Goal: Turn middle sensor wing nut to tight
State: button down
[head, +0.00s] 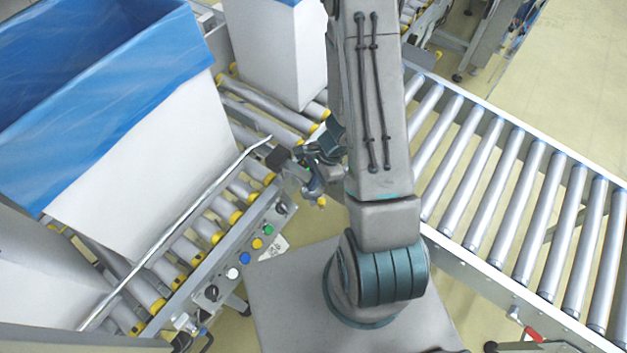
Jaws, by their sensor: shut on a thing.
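My gripper (292,165) is at the side rail of the left roller conveyor, just left of my upright arm. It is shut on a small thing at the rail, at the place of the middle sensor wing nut. The nut itself is hidden by the fingers or too small to make out, so its angle cannot be told. A dark block (276,158) shows at the gripper's left end, close to the end of a long pale bar; I cannot tell whether it is the sensor.
A white box with a blue liner (130,165) stands on the left conveyor, with another white box (280,50) behind. A control panel with coloured buttons (244,258) lies below my gripper. Another roller conveyor (510,200) runs along the right. Open floor (560,100) shows at upper right.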

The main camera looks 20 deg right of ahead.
jog(key=c, duration=1.6)
grip_release()
jog(key=shift+w, duration=0.1)
jog(key=p+v, duration=0.2)
jog(key=v, duration=1.1)
jog(key=shift+d+r+p, duration=0.15)
jog(key=shift+r+p, duration=0.25)
jog(key=shift+r, duration=0.1)
jog(key=s+a+r+n+t+h, duration=0.1)
jog(key=s+r+n, duration=0.2)
jog(key=r+n, duration=0.2)
jog(key=s+a+r+n+t+h, duration=0.1)
jog(key=s+a+r+n+h, duration=0.1)
jog(key=r+n, duration=0.4)
jog(key=s+a+r+n+t+h, duration=0.1)
jog(key=r+n, duration=0.4)
jog(key=r, duration=0.6)
jog(key=shift+s+a+r+n+t, duration=0.15)
jog(key=shift+s+a+n, duration=0.1)
jog(key=shift+s, duration=0.45)
jog(key=shift+s+a+r+n+t, duration=0.2)
jog(key=shift+s+a, duration=0.1)
jog(key=shift+s, duration=0.4)
